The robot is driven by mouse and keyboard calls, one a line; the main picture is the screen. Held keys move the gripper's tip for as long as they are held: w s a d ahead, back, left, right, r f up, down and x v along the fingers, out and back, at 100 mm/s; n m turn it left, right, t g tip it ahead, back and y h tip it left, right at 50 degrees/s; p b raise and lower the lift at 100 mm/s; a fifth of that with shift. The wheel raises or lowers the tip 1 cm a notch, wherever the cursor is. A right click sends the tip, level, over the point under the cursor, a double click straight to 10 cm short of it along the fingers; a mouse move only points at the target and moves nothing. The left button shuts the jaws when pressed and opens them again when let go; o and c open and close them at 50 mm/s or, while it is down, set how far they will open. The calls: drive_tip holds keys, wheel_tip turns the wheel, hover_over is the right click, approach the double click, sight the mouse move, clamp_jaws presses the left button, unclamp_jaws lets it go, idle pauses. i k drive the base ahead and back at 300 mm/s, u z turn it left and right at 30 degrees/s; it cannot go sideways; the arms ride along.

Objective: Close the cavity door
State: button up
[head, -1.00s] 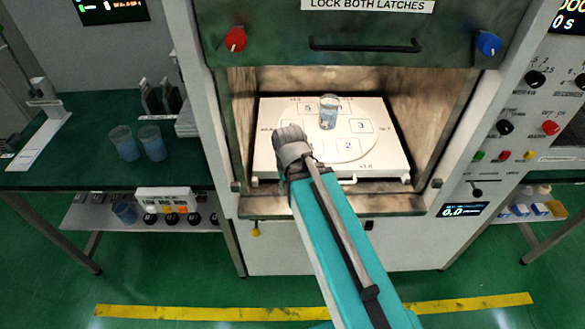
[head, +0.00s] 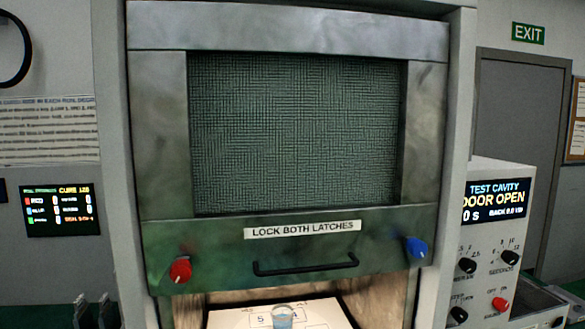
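The cavity door (head: 295,135) is a large green-grey panel with a dark mesh window, raised above the cavity opening. A black bar handle (head: 305,264) runs along its lower edge, under a label reading "LOCK BOTH LATCHES". A red latch knob (head: 180,269) is at the door's lower left and a blue latch knob (head: 416,248) at its lower right. Below the door, the open cavity shows a white plate (head: 240,318) with a cup of blue contents (head: 282,315) on it.
A small display (head: 58,208) hangs on the left wall. A grey door (head: 515,150) under an EXIT sign (head: 528,33) stands at the back right.

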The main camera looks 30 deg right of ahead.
sight(240, 250)
drive_tip(key=z, duration=0.45)
drive_tip(key=k, duration=1.1)
drive_tip(key=u, duration=0.4)
